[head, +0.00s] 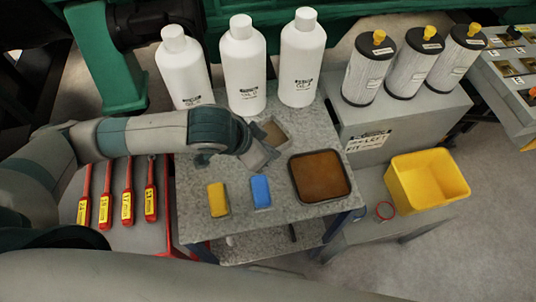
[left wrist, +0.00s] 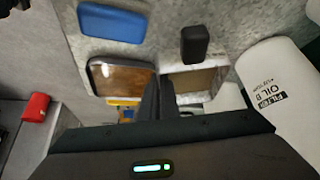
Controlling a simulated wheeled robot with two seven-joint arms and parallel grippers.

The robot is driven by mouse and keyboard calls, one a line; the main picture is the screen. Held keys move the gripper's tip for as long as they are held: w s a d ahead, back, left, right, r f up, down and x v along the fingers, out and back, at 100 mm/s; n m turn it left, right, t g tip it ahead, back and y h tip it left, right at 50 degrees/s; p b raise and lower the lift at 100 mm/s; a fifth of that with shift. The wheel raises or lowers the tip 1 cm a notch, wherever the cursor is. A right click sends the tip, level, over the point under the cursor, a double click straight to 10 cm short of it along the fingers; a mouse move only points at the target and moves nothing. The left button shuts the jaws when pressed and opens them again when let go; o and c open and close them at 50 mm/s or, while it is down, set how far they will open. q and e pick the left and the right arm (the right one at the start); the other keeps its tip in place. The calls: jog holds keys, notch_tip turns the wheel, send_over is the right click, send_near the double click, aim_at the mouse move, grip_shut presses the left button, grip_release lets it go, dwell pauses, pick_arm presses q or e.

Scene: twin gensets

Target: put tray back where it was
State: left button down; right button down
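A shallow tray (head: 320,177) with a dark rim and a brown inside lies flat at the right front of the grey metal table (head: 240,222). It also shows in the left wrist view (left wrist: 122,80). My left gripper (head: 266,158) is above the table, left of the tray and apart from it in the head view. In the left wrist view its two dark fingers (left wrist: 158,98) are close together, with nothing seen between them. A small pale-rimmed, brown open box (head: 271,133) stands just behind the gripper, partly hidden by it. My right gripper is not in view.
A yellow block (head: 218,199) and a blue block (head: 261,191) lie at the table's front. White bottles (head: 243,70) stand behind. Right are filters (head: 369,70) on a grey cabinet and a yellow bin (head: 428,181). A black block (left wrist: 195,44) lies near the gripper.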

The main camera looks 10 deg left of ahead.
pick_arm(q)
jog(key=shift+w+a+f, duration=0.45)
jog(key=shift+w+f, duration=0.1)
jog(key=shift+w, duration=0.15)
jog(key=shift+f+p, duration=1.1)
jog(key=shift+f, duration=0.9)
jog(key=shift+f+b, duration=0.15)
jog(key=shift+b, duration=0.15)
jog(key=c, duration=2)
grip_release()
